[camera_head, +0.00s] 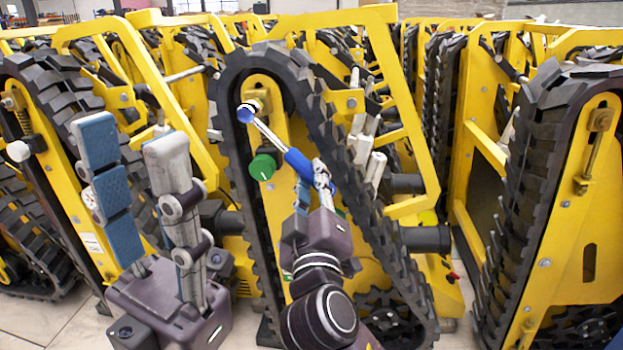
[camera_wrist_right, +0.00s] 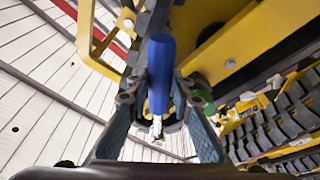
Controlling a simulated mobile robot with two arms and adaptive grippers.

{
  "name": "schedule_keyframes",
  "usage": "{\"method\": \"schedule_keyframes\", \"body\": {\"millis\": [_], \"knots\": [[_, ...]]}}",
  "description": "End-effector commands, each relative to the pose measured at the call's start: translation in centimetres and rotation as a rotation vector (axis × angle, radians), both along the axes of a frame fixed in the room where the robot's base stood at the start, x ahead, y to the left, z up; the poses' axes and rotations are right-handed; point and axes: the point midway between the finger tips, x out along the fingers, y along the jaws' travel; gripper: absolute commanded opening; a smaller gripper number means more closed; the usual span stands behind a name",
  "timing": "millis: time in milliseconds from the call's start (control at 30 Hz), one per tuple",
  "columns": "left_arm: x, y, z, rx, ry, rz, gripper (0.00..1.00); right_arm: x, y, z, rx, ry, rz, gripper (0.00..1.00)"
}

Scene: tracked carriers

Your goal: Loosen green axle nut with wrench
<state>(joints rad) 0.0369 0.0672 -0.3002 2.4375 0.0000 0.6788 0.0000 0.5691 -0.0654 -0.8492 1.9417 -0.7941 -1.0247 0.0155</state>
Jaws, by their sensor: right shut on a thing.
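The wrench has a blue handle (camera_head: 298,163) and a metal shaft that runs up and left to a blue-and-white round end by the upper axle of the middle yellow track frame. I cannot tell whether that end is seated on anything. The green axle nut (camera_head: 262,168), a green disc with a white mark, stands below the wrench, left of its handle; a green part shows in the right wrist view (camera_wrist_right: 203,99). My right gripper (camera_head: 318,178) is shut on the wrench, whose blue handle also shows in the right wrist view (camera_wrist_right: 160,72). My left gripper (camera_head: 131,138) is open and empty, fingers upward.
The middle carrier has a black rubber track (camera_head: 232,140) and yellow frame around the work spot. Another tracked carrier (camera_head: 545,210) stands close on the right, another on the left. More carriers fill the background. Some pale floor shows at the lower left.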

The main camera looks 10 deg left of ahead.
Motion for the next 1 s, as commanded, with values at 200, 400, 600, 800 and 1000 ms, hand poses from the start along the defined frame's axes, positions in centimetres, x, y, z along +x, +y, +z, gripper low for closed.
{"method": "schedule_keyframes", "body": {"millis": [200,400,600,800,1000], "knots": [[0.07,-0.03,0.08,0.001,0.001,0.0,0.4,0.07,-0.02,0.19,0.002,-0.003,0.0,0.0],[0.01,0.0,0.27,-0.001,-0.002,0.0,0.4,0.56,-0.04,0.17,0.001,-0.002,0.0,0.0],[0.09,0.04,0.11,-0.003,0.005,0.0,0.4,0.89,-0.06,0.17,0.001,-0.003,0.0,0.0],[0.28,0.07,-0.19,-0.004,0.017,0.0,0.4,0.89,-0.06,0.15,0.001,-0.003,0.0,0.0],[0.24,0.08,-0.04,-0.005,0.014,0.0,0.4,0.88,-0.05,0.18,0.001,-0.003,0.0,0.0]]}}
